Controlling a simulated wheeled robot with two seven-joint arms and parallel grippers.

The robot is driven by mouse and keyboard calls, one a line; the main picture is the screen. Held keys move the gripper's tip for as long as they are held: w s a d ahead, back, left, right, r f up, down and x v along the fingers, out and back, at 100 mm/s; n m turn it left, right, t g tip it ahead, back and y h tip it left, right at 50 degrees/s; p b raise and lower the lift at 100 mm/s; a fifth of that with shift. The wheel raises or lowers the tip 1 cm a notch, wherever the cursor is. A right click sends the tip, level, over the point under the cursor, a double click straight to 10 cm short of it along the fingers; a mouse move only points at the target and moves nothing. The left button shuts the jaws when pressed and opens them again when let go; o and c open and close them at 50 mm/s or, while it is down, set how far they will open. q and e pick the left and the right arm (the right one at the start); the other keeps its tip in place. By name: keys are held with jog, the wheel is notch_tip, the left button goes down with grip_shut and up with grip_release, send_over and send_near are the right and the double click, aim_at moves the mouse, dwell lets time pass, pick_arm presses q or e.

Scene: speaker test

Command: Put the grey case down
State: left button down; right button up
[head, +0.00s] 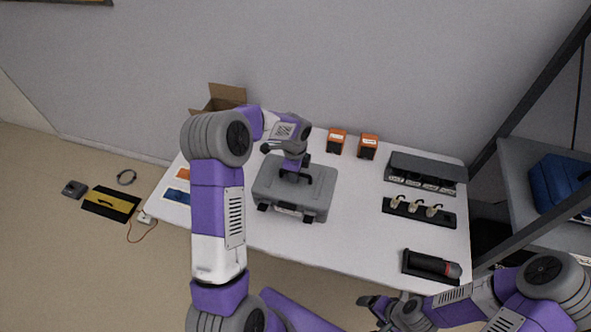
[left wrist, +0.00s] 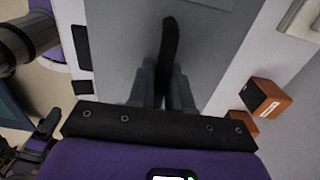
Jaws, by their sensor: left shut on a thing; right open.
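The grey case (head: 311,195) lies flat at the left-middle of the white table, its latches toward the front edge. It fills much of the left wrist view (left wrist: 115,45), with its black handle (left wrist: 169,48) between my fingers. My left gripper (head: 294,173) is shut on the handle from above. I cannot tell whether the case rests fully on the table or is slightly raised. My right gripper (head: 385,308) is open and empty, in front of the table's front edge.
The white table (head: 350,227) has clear room right of the case. Two orange boxes (head: 337,141) (head: 368,146) stand behind. A black rack (head: 425,174), a black strip with white pieces (head: 418,211) and a black tray (head: 431,265) are at right. An open cardboard box (head: 226,96) is back left.

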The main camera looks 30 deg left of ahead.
pick_arm(q)
jog(key=shift+f, duration=1.7)
jog(key=shift+b, duration=0.3)
jog(key=c, duration=1)
grip_release()
jog(key=shift+f, duration=0.1)
jog(key=shift+c, duration=0.2)
notch_tip(320, 180, up, 12)
jog(key=shift+r+p, duration=0.1)
jog(key=shift+p, duration=0.75)
